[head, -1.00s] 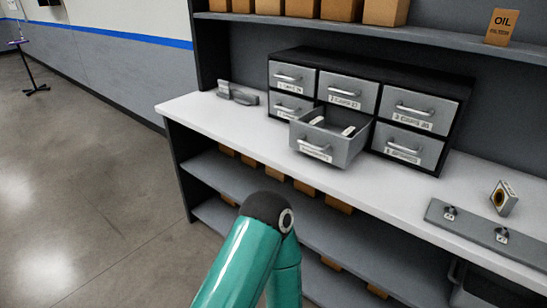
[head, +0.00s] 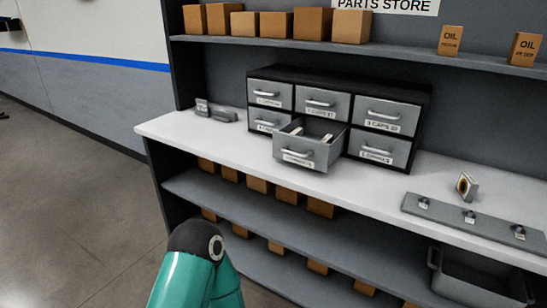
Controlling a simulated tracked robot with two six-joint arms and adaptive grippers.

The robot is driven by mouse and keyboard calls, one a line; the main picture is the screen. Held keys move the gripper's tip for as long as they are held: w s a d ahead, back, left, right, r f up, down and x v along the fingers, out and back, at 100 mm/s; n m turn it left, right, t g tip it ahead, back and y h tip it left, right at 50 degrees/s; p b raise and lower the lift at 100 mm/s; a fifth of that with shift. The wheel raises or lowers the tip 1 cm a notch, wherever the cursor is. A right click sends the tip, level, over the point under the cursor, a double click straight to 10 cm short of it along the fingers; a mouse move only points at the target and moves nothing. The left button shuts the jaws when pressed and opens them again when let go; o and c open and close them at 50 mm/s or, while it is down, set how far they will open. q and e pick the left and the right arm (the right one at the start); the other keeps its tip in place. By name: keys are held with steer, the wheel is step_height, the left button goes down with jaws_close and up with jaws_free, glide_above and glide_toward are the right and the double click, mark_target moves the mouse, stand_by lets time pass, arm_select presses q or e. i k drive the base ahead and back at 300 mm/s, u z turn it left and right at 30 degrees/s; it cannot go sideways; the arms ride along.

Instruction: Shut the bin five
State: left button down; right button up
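A dark cabinet (head: 340,76) with two rows of grey drawers stands on the white worktop. The lower middle drawer (head: 304,154), in the place of bin five, is pulled well out. It has a bar handle (head: 298,153) and a label too small to read. A few small pale items lie inside it. The other drawers, such as the upper middle one (head: 321,103) and the lower right one (head: 379,149), look shut. Neither of my grippers is in view; only a teal link of my arm shows at the bottom, apart from the drawer.
A grey plate with pegs (head: 470,217) and a small boxy part (head: 466,186) are at the right. A dark bin (head: 480,279) sits below. Cardboard boxes (head: 307,23) line the upper shelf.

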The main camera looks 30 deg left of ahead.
mark_target(309, 150)
steer(key=u, duration=0.05)
steer(key=i, duration=1)
